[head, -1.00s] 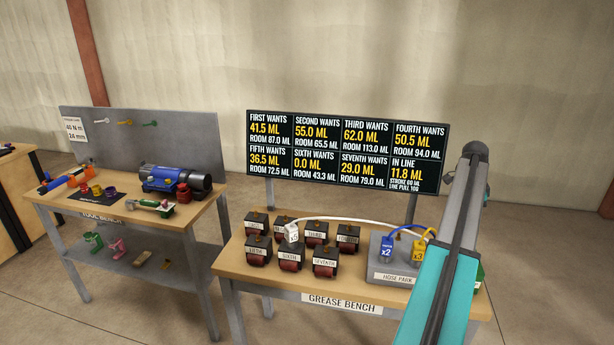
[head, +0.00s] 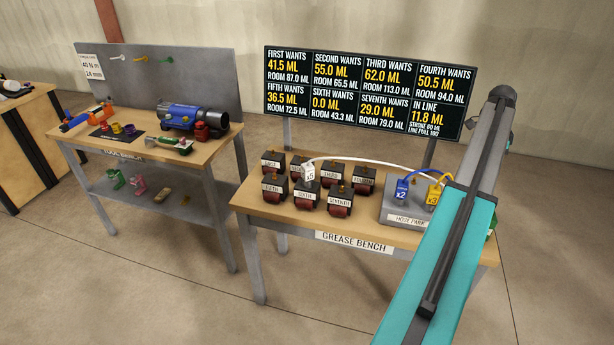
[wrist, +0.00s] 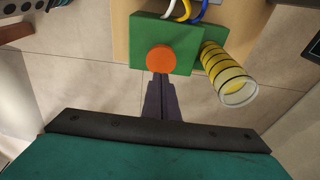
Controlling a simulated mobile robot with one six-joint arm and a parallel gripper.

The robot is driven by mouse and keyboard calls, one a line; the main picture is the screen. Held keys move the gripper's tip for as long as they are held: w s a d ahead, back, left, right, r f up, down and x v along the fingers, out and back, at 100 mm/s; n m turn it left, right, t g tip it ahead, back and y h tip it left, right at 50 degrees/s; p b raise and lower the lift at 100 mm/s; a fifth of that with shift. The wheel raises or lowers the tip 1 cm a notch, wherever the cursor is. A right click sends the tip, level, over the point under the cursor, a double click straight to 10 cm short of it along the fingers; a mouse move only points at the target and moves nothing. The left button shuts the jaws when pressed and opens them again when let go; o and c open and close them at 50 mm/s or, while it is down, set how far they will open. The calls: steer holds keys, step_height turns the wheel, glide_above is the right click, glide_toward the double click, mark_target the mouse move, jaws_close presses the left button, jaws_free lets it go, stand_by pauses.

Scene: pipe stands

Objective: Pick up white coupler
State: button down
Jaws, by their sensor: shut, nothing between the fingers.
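The white coupler (head: 309,173), marked x3, is on the grease bench among the dark blocks. It sits between the SECOND block and the SIXTH block (head: 307,194); I cannot tell which one it is on. A white hose (head: 370,161) arcs from it to the right. My gripper (wrist: 161,98) shows in the wrist view with its dark fingers together and nothing between them. It is in front of a green box with an orange disc (wrist: 160,59), far from the coupler. In the head view my gripper is not visible.
A blue coupler (head: 402,189) and a yellow coupler (head: 433,194) stand on the grey hose park (head: 408,214). A clear yellow-striped cylinder (wrist: 229,75) juts beside the green box (wrist: 187,58). A display board (head: 365,95) rises behind the grease bench (head: 270,208). The tool bench (head: 215,150) stands left.

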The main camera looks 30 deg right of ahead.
stand_by(0.5)
steer(key=shift+w+a+f+b, duration=0.15)
steer(key=shift+w+b, duration=0.15)
steer(key=shift+w, duration=0.15)
steer(key=w+a+r+m+t+y+b, duration=0.1)
steer(key=w+a+m+t+b, duration=0.4)
steer(key=w, duration=0.9)
steer(key=a+m+b, duration=0.1)
steer(key=a+b, duration=0.1)
steer(key=a, duration=0.1)
steer(key=shift+w+a+r+m+y, duration=0.2)
steer(key=shift+m+y, duration=0.1)
steer(key=shift+y, duration=0.1)
